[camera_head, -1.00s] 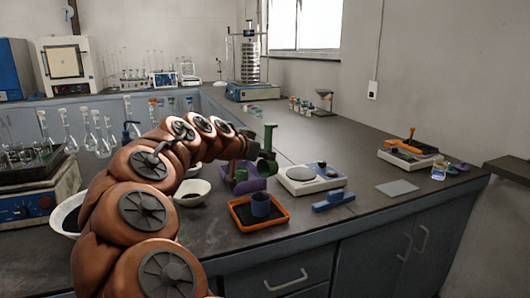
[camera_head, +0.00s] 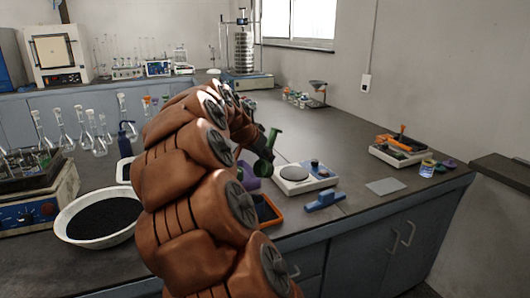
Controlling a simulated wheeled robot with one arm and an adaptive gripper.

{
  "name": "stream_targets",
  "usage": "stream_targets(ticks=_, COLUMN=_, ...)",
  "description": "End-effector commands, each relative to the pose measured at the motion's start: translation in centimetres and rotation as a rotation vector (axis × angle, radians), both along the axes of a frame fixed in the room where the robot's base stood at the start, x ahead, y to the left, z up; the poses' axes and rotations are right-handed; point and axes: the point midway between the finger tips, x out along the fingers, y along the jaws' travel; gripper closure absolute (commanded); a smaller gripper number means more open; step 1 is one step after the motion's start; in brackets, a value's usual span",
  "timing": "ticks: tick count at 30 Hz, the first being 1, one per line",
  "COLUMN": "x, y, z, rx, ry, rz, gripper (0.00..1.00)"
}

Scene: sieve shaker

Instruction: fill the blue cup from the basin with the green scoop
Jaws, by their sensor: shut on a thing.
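My gripper (camera_head: 256,128) is partly hidden behind my arm, over the middle of the bench. It is shut on the green scoop (camera_head: 265,146), which is tilted and held above the bench, left of the white balance. The basin (camera_head: 66,222) is a white bowl of dark granules at the left front; my arm is close to its right side. I cannot see whether the scoop holds anything.
A purple holder (camera_head: 249,178) stands below the scoop. Right of it are a white balance (camera_head: 303,181), a blue block-like tool (camera_head: 325,200) and a grey plate (camera_head: 385,186). Glass flasks (camera_head: 82,130) stand behind the basin.

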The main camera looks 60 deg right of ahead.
Motion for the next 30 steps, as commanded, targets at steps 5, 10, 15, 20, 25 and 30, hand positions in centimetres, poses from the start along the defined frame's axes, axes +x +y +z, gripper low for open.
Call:
stream_targets(ticks=5, x=0.0, y=0.0, z=0.1, rx=0.005, ry=-0.002, rz=0.000, gripper=1.00)
stream_targets(ticks=10, x=0.0, y=-0.4, z=0.5, rx=0.079, ry=-0.019, rz=0.000, gripper=1.00)
stream_targets(ticks=15, x=-0.1, y=-1.1, z=0.4, rx=0.176, ry=-0.042, rz=0.001, gripper=1.00)
stream_targets(ticks=20, x=-0.2, y=-1.6, z=0.4, rx=0.269, ry=-0.063, rz=0.001, gripper=1.00)
stream_targets(ticks=25, x=-0.4, y=-2.1, z=0.2, rx=0.360, ry=-0.083, rz=0.000, gripper=1.00)
stream_targets(ticks=30, x=-0.5, y=-2.3, z=0.0, rx=0.388, ry=-0.088, rz=0.001, gripper=1.00)
